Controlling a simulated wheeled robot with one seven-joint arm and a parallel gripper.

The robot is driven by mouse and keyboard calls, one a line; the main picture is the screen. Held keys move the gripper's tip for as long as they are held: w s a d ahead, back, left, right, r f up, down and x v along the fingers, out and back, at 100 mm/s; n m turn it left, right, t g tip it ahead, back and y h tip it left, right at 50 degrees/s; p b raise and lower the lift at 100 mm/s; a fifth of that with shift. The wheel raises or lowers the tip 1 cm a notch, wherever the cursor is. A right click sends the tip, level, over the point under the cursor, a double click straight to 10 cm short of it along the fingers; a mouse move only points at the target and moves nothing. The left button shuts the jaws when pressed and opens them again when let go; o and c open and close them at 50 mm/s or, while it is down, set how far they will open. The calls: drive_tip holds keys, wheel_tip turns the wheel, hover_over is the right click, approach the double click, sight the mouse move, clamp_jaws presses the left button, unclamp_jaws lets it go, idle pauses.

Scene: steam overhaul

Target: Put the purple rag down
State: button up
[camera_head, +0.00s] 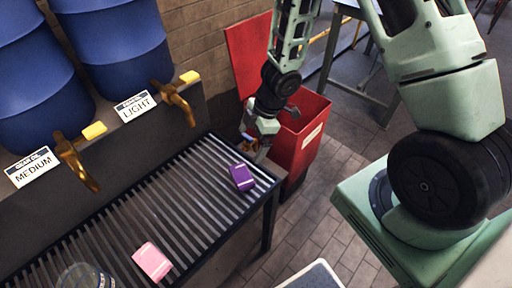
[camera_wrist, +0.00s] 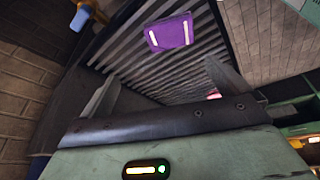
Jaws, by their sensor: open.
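The purple rag (camera_head: 242,177) lies on the slatted metal rack near its right end. In the wrist view the rag (camera_wrist: 170,34) rests flat on the slats, ahead of my fingers. My gripper (camera_head: 250,140) is at the rack's far right corner, beside the rag and apart from it. In the wrist view my gripper (camera_wrist: 165,85) has its two fingers spread wide with nothing between them.
A pink rag (camera_head: 152,262) and a glass container (camera_head: 85,277) are at the rack's (camera_head: 150,210) near end. Blue barrels with brass taps (camera_head: 176,100) overhang its back. An open red bin (camera_head: 300,135) stands right of the rack, close to my arm.

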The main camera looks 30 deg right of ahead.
drive_tip(key=s+a+r+m+t+h, duration=0.1)
drive_tip(key=a+r+m+h, duration=0.15)
drive_tip(key=r, duration=0.45)
drive_tip(key=s+a+r+m+t+h, duration=0.1)
drive_tip(key=s+a+r+m, duration=0.15)
drive_tip(key=r, duration=0.35)
drive_tip(key=s+a+r+m+g, duration=0.1)
drive_tip(key=s+a+r, duration=0.2)
drive_tip(key=s, duration=0.5)
drive_tip(key=s+a+r+m+g, duration=0.2)
drive_tip(key=s+r, duration=0.3)
drive_tip(key=s, duration=0.4)
drive_tip(key=shift+s+a+r+m, duration=0.25)
drive_tip(key=shift+a+r+m, duration=0.05)
drive_tip(key=shift+a+r, duration=0.1)
